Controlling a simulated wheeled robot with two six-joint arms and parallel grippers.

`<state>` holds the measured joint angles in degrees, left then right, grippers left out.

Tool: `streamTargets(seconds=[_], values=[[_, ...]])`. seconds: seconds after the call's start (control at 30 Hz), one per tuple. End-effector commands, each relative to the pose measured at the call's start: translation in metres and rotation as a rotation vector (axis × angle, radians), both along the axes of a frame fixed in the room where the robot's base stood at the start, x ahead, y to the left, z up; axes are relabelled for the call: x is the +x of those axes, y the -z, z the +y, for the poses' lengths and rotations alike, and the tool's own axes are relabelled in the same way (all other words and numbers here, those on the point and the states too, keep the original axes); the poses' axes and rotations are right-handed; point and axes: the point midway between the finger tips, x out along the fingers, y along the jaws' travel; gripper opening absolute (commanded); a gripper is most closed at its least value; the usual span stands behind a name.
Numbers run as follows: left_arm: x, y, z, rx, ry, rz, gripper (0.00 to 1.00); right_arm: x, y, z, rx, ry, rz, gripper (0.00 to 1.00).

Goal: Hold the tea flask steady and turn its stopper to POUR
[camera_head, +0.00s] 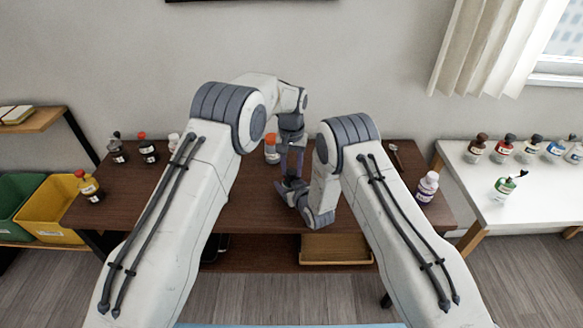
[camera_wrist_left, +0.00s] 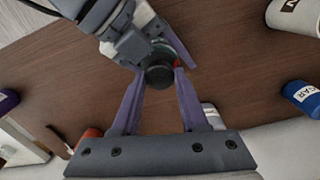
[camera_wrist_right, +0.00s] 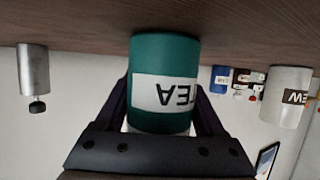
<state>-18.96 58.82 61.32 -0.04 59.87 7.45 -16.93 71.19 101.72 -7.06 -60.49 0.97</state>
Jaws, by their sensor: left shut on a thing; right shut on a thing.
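The tea flask is a green cylinder (camera_wrist_right: 165,55) with a white TEA label, shown upside down in the right wrist view. My right gripper (camera_head: 290,187) is shut on its body, one finger on each side. The flask's round black stopper (camera_wrist_left: 159,74) shows from above in the left wrist view, with a little green and a red mark beside it. My left gripper (camera_wrist_left: 159,78) points down at the stopper, its purple fingers shut on either side of it. In the head view the left gripper (camera_head: 291,162) is above the right one; the flask is mostly hidden there.
An orange-capped bottle (camera_head: 271,152) stands just behind the grippers. A white table (camera_head: 528,205) with several bottles is on the right. The table's middle front is clear.

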Motion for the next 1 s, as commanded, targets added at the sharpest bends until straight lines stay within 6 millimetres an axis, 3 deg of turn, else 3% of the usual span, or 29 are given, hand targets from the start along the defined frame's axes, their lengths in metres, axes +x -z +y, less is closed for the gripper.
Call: streamTargets(seconds=[0.33, 0.37, 0.43, 0.77, 0.87, 1.0], values=[[0.000, 0.000, 0.000, 0.001, 0.033, 0.001, 0.00, 0.000, 0.000, 0.000, 0.000, 0.001, 0.000, 0.09], [0.000, 0.000, 0.000, 0.001, 0.033, 0.001, 0.47, 0.000, 0.000, 0.000, 0.000, 0.001, 0.000, 0.09], [0.000, 0.000, 0.000, 0.001, 0.033, 0.001, 0.74, 0.000, 0.000, 0.000, 0.000, 0.001, 0.000, 0.09], [0.000, -0.001, 0.000, 0.000, 0.031, 0.000, 0.74, 0.000, 0.000, 0.000, 0.000, 0.000, 0.000, 0.09], [0.001, -0.009, 0.000, 0.000, 0.031, -0.002, 0.74, 0.000, 0.000, 0.000, 0.000, 0.000, 0.000, 0.09], [0.001, -0.033, 0.000, -0.001, 0.031, -0.005, 0.74, 0.000, 0.000, 0.000, 0.000, 0.000, 0.000, 0.09]])
